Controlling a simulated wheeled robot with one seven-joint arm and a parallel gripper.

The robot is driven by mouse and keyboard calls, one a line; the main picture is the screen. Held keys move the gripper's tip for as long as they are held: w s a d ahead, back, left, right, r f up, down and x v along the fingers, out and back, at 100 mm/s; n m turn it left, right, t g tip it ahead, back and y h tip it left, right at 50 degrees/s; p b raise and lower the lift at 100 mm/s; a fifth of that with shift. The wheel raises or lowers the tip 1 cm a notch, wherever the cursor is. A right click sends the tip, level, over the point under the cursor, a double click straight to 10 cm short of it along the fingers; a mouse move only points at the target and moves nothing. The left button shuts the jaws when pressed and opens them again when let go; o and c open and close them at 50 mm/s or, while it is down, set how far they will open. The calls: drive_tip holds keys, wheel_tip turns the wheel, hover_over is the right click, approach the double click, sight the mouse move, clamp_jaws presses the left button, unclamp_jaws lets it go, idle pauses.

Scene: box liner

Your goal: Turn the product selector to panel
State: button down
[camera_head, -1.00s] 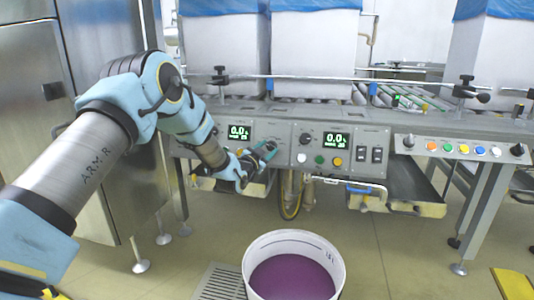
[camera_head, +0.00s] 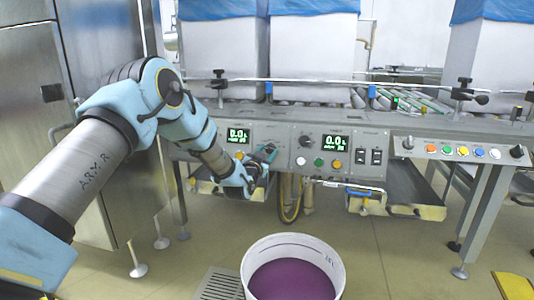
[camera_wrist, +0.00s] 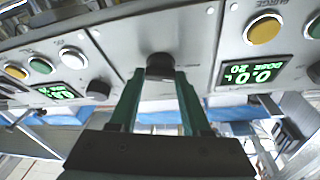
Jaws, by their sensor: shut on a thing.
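A dark round knob (camera_wrist: 159,64) sits on the grey control panel between two lit green displays in the wrist view. It appears to be the product selector, but its label and set position cannot be read. My gripper (camera_wrist: 160,78) has its two green fingers on either side of this knob and is shut on it.
The left display (camera_head: 238,135) and right display (camera_head: 335,142) are close by. Another knob (camera_head: 305,141) and several coloured buttons lie to the right. A rail with clamps runs above the panel. A white bucket (camera_head: 337,262) of purple contents stands on the floor below.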

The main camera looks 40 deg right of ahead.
drive_tip(key=shift+c, duration=1.8)
unclamp_jaws()
drive_tip(key=shift+a, duration=0.15)
drive_tip(key=p+v, duration=0.2)
drive_tip(key=v, duration=0.8)
drive_tip(key=shift+a, duration=0.25)
drive_tip(key=shift+f, duration=0.15)
